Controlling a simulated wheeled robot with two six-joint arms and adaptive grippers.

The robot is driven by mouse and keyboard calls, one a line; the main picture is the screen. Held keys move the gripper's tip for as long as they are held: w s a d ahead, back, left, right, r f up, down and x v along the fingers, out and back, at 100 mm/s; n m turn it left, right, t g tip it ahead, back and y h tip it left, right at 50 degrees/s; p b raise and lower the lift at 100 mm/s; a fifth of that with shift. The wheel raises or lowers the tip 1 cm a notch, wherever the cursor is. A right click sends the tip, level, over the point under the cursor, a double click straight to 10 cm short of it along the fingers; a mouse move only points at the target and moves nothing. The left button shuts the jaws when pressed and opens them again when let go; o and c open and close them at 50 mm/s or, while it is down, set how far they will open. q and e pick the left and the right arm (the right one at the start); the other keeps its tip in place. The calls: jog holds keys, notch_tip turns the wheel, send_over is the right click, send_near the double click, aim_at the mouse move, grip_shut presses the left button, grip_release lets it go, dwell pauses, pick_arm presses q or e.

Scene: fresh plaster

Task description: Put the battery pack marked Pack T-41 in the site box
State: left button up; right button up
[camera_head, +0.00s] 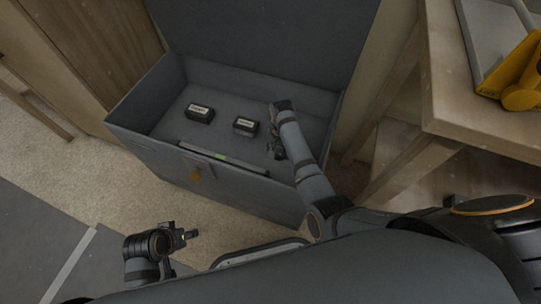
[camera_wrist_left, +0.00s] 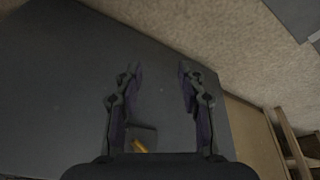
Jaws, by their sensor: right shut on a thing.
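The site box (camera_head: 240,185) is a grey open box on the floor, its lid (camera_head: 270,35) raised at the back. Inside lie two dark battery packs with pale labels, one at left (camera_head: 200,113) and one near the middle (camera_head: 245,127). Their lettering is too small to read. My right gripper (camera_head: 277,150) reaches down into the right part of the box, shut on a dark thing that it mostly hides; I cannot read any mark on it. My left gripper (camera_head: 190,235) is outside, in front of the box; in the left wrist view (camera_wrist_left: 157,72) its fingers are apart and empty.
A wooden table (camera_head: 455,110) with a yellow tool (camera_head: 520,80) stands at right. Wooden panelling (camera_head: 100,40) is at left.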

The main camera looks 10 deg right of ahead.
aim_at(278, 164)
notch_tip(278, 164, down, 3)
jog(key=shift+r, duration=0.2)
notch_tip(278, 164, down, 4)
jog(key=b, duration=0.2)
jog(key=shift+r+b, duration=0.2)
jog(key=shift+b, duration=0.1)
pick_arm(q)
jog(key=f, duration=0.1)
jog(key=f+t, duration=0.1)
jog(key=w+d+f+t, duration=0.1)
jog(key=shift+f+h, duration=0.1)
jog(key=shift+h, duration=0.2)
jog(key=shift+s, duration=0.1)
pick_arm(e)
jog(key=o, duration=1.4)
jog(key=shift+f, duration=0.1)
jog(key=shift+o, duration=0.2)
